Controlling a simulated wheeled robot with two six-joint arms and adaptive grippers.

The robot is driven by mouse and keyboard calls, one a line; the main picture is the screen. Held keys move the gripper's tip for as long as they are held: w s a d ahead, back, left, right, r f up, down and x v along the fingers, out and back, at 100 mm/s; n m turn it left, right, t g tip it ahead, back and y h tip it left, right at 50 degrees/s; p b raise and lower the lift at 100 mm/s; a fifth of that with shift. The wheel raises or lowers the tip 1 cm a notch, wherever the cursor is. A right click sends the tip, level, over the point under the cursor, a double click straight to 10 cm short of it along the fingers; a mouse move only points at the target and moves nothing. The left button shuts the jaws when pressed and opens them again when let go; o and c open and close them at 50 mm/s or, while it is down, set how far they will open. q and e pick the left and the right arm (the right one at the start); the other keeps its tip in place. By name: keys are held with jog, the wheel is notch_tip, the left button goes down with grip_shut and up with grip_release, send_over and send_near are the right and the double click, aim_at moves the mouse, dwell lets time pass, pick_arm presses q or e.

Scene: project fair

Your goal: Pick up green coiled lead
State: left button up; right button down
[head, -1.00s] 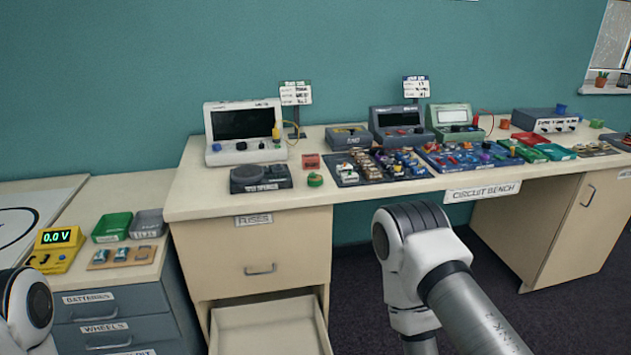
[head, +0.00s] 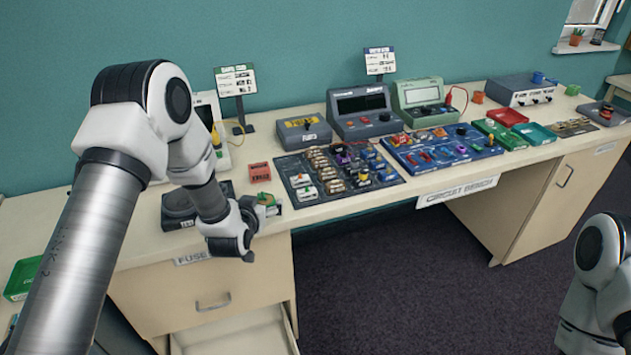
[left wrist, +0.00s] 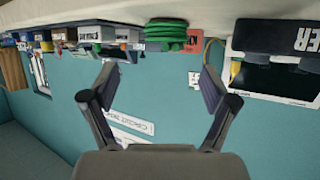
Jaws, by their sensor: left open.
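The green coiled lead (head: 266,198) lies near the front edge of the bench, partly hidden by my left gripper in the head view. In the left wrist view the lead (left wrist: 166,36) is a stack of green loops at the top of the picture, above the gap between the fingertips. My left gripper (left wrist: 156,80) is open and empty, its two fingers spread wide. In the head view my left gripper (head: 256,212) is low beside the lead, at the bench front. My right gripper is out of view; only part of that arm shows at the right edge.
A red block (head: 259,171) is just behind the lead. A dark speaker unit (head: 178,208) is to its left, partly behind my arm. A dark tray of small parts (head: 300,177) is close on the right. A drawer below the bench (head: 240,335) stands open.

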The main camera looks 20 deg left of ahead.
aim_at(265, 198)
pick_arm(q)
jog(key=shift+w, duration=0.4)
jog(key=shift+a, duration=0.2)
jog(key=shift+w+a+f+p, duration=0.15)
jog(key=shift+w+p, duration=0.2)
jog(key=shift+p, duration=0.2)
jog(key=x, duration=0.2)
jog(key=p+x, duration=0.1)
jog(key=x, duration=0.2)
jog(key=shift+s+a+f, duration=0.1)
jog(key=shift+s+f, duration=0.05)
jog(key=shift+f, duration=0.25)
jog(key=shift+s+r, duration=0.2)
jog(key=shift+s, duration=0.05)
jog(key=shift+c, duration=1.4)
jog(key=c, duration=0.9)
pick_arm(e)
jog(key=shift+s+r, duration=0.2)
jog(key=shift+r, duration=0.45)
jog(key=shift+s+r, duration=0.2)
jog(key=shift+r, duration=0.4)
